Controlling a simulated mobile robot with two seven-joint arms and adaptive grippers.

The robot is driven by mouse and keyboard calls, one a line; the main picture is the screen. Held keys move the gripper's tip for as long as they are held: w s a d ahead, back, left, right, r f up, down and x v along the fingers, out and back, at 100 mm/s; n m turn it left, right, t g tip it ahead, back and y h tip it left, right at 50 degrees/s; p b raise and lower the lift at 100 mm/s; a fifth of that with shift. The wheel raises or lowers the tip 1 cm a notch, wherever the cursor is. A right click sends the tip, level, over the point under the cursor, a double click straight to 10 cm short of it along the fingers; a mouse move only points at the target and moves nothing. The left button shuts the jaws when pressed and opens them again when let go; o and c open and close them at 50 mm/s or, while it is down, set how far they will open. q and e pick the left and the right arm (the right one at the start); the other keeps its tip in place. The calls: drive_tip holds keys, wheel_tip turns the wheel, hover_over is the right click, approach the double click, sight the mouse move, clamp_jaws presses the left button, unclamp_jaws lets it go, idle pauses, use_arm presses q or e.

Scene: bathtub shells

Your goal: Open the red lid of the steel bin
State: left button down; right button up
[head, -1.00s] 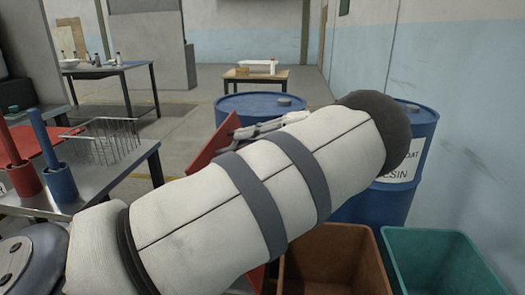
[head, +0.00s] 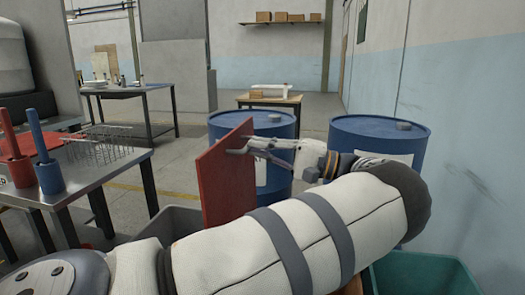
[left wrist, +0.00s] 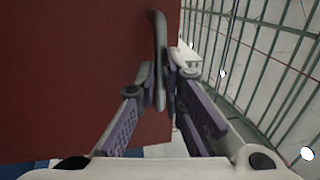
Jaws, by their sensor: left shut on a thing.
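The red lid (head: 223,185) stands raised, close to upright, in the head view. A grey bin (head: 172,222) shows beside and below it, mostly hidden by my arm. My left gripper (head: 250,151) is at the lid's right side, near its upper part. In the left wrist view the lid (left wrist: 75,70) fills the left side. There my left gripper (left wrist: 163,88) is shut on a grey bar-like handle (left wrist: 160,35) along the lid's edge. My right gripper is not in view.
Two blue drums (head: 280,125) (head: 385,132) stand behind the lid and the gripper. A teal bin (head: 425,272) is at lower right, by the wall. A steel table (head: 85,185) with a wire basket (head: 100,148) and red and blue holders is at left.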

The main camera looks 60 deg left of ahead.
use_arm(q)
drive_tip(key=shift+r, duration=0.1)
drive_tip(key=c, duration=1.7)
unclamp_jaws()
drive_tip(key=v, duration=0.7)
drive_tip(key=shift+w+d, duration=0.2)
drive_tip(key=shift+d, duration=0.05)
